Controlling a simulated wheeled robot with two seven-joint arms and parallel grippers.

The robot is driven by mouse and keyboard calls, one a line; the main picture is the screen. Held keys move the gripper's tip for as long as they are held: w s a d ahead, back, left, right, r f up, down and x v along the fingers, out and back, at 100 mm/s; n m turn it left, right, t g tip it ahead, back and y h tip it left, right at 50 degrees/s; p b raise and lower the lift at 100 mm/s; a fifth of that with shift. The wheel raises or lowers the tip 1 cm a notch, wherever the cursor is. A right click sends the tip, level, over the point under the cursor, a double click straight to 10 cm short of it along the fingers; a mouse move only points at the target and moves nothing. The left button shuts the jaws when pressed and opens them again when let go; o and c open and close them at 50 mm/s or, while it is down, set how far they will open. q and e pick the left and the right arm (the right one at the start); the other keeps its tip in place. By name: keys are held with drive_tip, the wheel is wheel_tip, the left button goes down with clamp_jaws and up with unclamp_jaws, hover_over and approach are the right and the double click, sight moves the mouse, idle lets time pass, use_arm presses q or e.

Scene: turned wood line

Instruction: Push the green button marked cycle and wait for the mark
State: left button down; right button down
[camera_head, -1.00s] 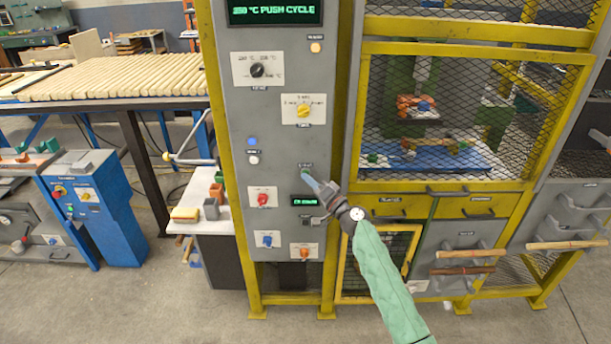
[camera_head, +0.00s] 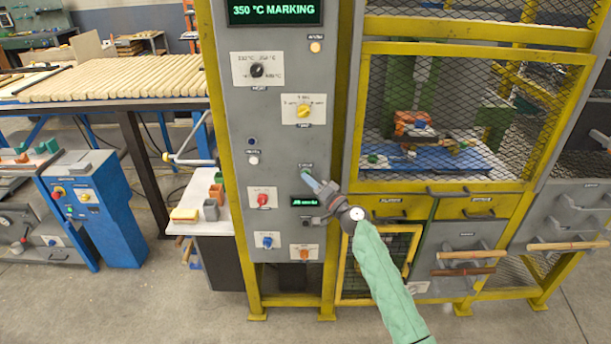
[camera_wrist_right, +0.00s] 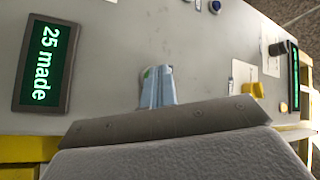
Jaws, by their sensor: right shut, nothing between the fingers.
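The green cycle button (camera_head: 306,172) is on the grey control panel (camera_head: 285,140), mostly hidden behind my right gripper's fingertips. My right gripper (camera_head: 311,182) is shut and empty, its light-blue fingers at the button. In the right wrist view the fingers (camera_wrist_right: 158,85) meet the panel, with a bit of green showing beside the tip; whether the button is pressed in is hidden. The top display (camera_head: 275,11) reads "350 °C MARKING". The small counter display (camera_wrist_right: 43,63) reads "25 made". My left gripper is not in view.
Knobs surround the button: a yellow one (camera_head: 304,111) above, a red one (camera_head: 263,199) at lower left. A mesh cage (camera_head: 470,110) with the marking machine inside stands to the right. A rack of wooden pieces (camera_head: 115,78) lies to the left.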

drive_tip(key=shift+s, duration=0.75)
drive_tip(key=s, duration=0.5)
idle(0.8)
